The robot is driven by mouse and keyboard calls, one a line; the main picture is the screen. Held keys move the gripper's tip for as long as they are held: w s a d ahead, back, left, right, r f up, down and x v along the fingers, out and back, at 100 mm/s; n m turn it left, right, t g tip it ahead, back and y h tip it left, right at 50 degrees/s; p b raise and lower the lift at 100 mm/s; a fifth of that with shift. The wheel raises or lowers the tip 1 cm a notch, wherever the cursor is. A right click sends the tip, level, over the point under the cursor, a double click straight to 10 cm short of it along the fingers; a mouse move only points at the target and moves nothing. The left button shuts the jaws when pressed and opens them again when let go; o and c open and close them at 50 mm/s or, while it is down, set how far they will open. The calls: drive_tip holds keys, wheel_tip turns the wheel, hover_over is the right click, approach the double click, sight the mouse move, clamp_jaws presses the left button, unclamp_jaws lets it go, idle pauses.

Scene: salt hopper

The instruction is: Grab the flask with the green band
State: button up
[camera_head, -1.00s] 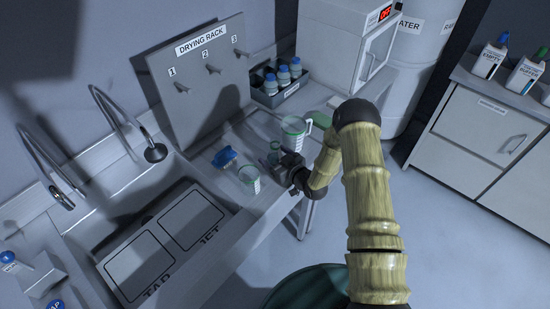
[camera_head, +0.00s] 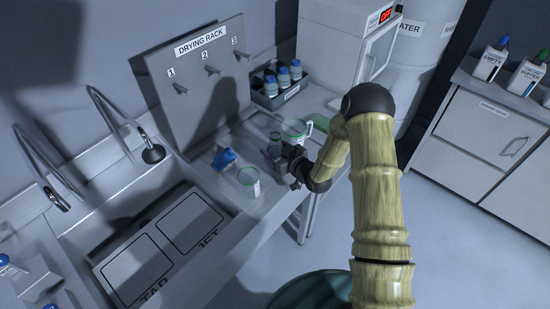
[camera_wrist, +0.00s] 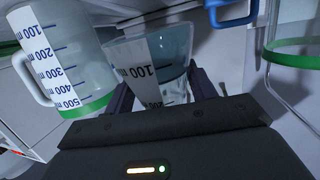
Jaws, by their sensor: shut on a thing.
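A small clear glass flask (camera_wrist: 155,70) with a white scale reading "100 ml" stands between my jaws in the wrist view. In the head view the flask (camera_head: 275,137) shows just beyond my gripper (camera_head: 274,150). My gripper (camera_wrist: 160,103) is shut on the flask's body. Some clear liquid seems to be in it. I cannot make out a green band on the held part; the jaws and the tilted view hide some of it.
A measuring jug (camera_head: 295,131) with green trim stands close behind, and a green-rimmed beaker (camera_head: 248,182) stands to the left. A blue object (camera_head: 224,158) lies near the drying rack (camera_head: 200,80). A crate (camera_head: 277,97) of blue-capped bottles and a sink (camera_head: 130,230) flank the counter.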

sight(279, 141)
wheel_tip(279, 141, up, 5)
drive_tip(key=shift+f+b, duration=0.1)
drive_tip(key=shift+b, duration=0.45)
